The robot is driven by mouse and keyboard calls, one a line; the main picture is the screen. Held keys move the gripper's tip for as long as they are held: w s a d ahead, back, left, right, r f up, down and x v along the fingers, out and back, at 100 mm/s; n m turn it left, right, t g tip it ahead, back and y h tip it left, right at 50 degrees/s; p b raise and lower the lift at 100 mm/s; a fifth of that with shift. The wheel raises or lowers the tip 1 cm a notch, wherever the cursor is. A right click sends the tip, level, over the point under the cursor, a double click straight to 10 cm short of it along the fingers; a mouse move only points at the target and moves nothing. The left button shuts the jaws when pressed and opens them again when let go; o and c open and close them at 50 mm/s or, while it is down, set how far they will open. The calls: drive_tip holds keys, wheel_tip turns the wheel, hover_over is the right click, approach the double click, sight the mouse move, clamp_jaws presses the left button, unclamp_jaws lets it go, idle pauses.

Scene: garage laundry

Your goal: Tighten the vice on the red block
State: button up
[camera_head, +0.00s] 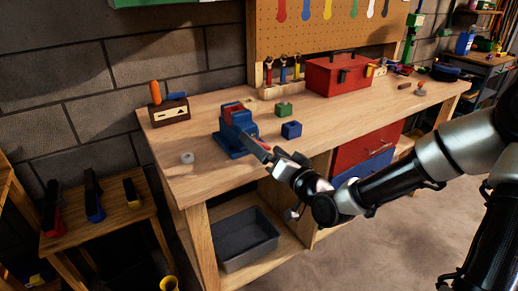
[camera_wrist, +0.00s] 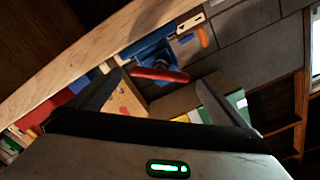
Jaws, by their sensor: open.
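The blue vice (camera_head: 232,140) stands on the wooden workbench near its front left. The red block (camera_head: 236,107) sits at the top of the vice, between its jaws; I cannot tell how firmly. My gripper (camera_head: 262,150) is at the front of the vice, on its right side. In the wrist view the blue vice (camera_wrist: 148,46) is ahead, with its red handle (camera_wrist: 160,74) across the gap between my open fingertips (camera_wrist: 158,79). I cannot tell whether the fingers touch the handle. The red block is not clear in the wrist view.
A blue block (camera_head: 291,130) and a green block (camera_head: 284,109) lie right of the vice. A wooden box (camera_head: 170,112) stands left behind it, and a white round item (camera_head: 187,158) lies left. A red toolbox (camera_head: 330,75) stands farther back. The bench's front middle is clear.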

sight(260, 142)
drive_tip(key=shift+x, duration=1.65)
drive_tip(key=c, duration=1)
drive_tip(key=shift+r+m+p, duration=0.2)
drive_tip(key=shift+m+p, duration=0.65)
drive_tip(key=shift+m, duration=0.15)
drive_tip(key=shift+c, duration=0.2)
drive_tip(key=m, duration=0.1)
drive_tip(key=m+p, duration=0.1)
drive_tip(key=shift+f+m, duration=0.3)
drive_tip(key=shift+f, duration=0.05)
drive_tip(key=o, duration=1)
drive_tip(key=shift+o, duration=0.2)
drive_tip(key=shift+d, duration=0.1)
